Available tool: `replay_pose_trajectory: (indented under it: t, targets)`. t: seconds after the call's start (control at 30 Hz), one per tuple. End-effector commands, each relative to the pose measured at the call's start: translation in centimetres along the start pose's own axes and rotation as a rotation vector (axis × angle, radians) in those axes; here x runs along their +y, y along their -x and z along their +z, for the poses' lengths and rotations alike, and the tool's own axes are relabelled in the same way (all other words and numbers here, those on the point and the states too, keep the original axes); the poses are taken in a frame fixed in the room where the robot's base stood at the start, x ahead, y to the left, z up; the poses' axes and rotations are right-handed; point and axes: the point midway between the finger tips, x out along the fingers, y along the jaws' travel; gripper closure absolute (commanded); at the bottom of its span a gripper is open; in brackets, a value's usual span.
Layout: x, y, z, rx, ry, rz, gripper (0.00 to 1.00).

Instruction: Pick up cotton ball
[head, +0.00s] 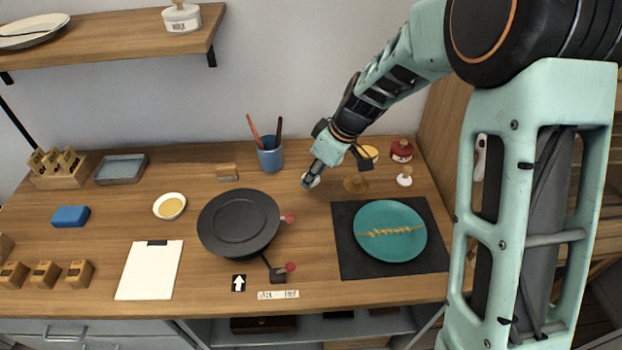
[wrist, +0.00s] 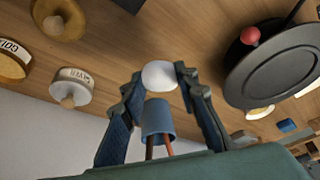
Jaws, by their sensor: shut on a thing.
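The cotton ball (wrist: 159,74) is white and rounded, and it sits between the two fingertips in the wrist view. My gripper (wrist: 160,78) is shut on it, with one finger on each side. In the head view my gripper (head: 311,178) is low over the back middle of the table, and a bit of the white cotton ball (head: 315,183) shows beside the fingers. I cannot tell whether the ball touches the tabletop.
A blue cup (head: 270,158) with brushes stands behind and left of my gripper. A dark round turntable (head: 239,221) is front left. A teal plate (head: 391,231) lies on a black mat (head: 350,262) front right. Small stoppered jars (head: 404,176) stand to the right.

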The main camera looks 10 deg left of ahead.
Motion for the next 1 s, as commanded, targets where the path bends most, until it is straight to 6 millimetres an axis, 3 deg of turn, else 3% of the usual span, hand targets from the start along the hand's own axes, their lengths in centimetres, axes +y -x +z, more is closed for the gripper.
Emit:
replay_pose_trajectory:
  t: [0.23, 0.5, 1.0]
  targets:
    - [-1.8, 4.0, 0.8, 0.001, 0.001, 0.004, 0.79]
    - [-4.4, 6.8, 3.1, 0.000, 0.000, 0.002, 0.79]
    - [-7.3, 9.9, 5.5, 0.000, 0.001, 0.000, 0.79]
